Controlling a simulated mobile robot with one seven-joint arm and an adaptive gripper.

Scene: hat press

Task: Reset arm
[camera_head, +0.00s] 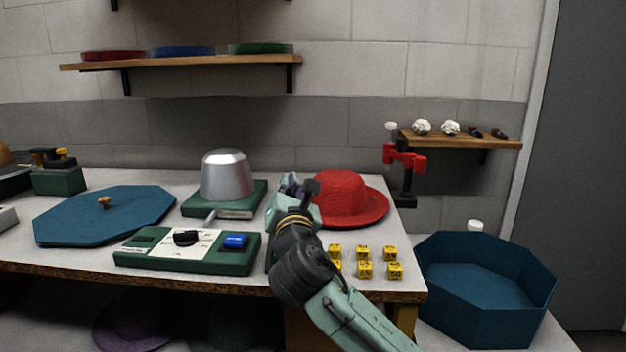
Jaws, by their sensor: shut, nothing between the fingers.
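My arm reaches up from the bottom right over the worktable. My gripper (312,189) is at its far end, close to the left side of a red hat (350,198). It is shut and holds nothing. In this view it overlaps the hat's left brim; I cannot tell whether they touch. The silver dome of the hat press (224,175) sits on a green base to the left of my gripper. A green control box (188,250) with a black knob and a blue button is at the table's front, left of my arm.
A blue octagonal lid (105,214) lies on the table at left. Several yellow cubes (362,252) stand right of my arm. A blue octagonal box (485,290) is open at right. A red clamp-like device (404,160) stands at the table's right back. Wall shelves (180,63) hang behind.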

